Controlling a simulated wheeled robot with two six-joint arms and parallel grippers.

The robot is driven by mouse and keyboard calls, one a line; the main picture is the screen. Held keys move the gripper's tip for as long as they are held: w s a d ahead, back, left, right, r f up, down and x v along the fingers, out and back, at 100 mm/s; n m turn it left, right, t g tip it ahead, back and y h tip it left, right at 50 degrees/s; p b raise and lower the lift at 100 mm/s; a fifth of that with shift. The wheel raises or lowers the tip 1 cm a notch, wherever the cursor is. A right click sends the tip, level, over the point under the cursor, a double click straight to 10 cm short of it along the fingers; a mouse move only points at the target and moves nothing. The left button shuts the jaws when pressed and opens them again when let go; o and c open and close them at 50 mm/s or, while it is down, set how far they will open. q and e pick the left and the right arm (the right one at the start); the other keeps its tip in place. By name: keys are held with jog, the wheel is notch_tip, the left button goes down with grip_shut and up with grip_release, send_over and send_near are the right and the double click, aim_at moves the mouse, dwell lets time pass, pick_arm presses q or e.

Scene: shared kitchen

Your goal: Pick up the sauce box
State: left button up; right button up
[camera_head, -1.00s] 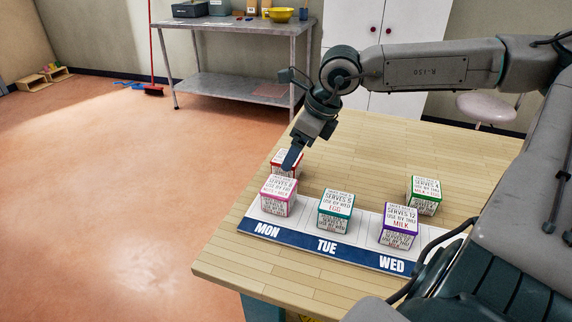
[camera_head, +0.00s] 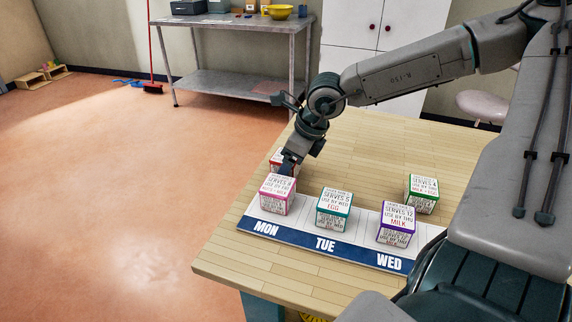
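Several white label-covered boxes are on the wooden table. A pink-edged box (camera_head: 277,195) stands on the MON part of the planner mat (camera_head: 298,235). A red-edged box (camera_head: 277,159) is behind it, partly hidden by it and by my gripper. A teal-edged box (camera_head: 334,208) is on TUE, a purple-edged box (camera_head: 396,224) on WED, and a green-edged box (camera_head: 422,194) stands behind the mat at right. I cannot read which one is the sauce box. My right gripper (camera_head: 287,167) points down at the red-edged and pink-edged boxes; its fingers are too hidden to judge. My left gripper is not seen.
The wooden table (camera_head: 370,150) is clear behind the boxes. A metal shelf table (camera_head: 240,84) with a yellow bowl (camera_head: 280,12) stands at the back, beside a white cabinet (camera_head: 345,40). A round stool (camera_head: 487,105) is at back right. Open floor lies at left.

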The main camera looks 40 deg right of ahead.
jog(key=c, duration=1.1)
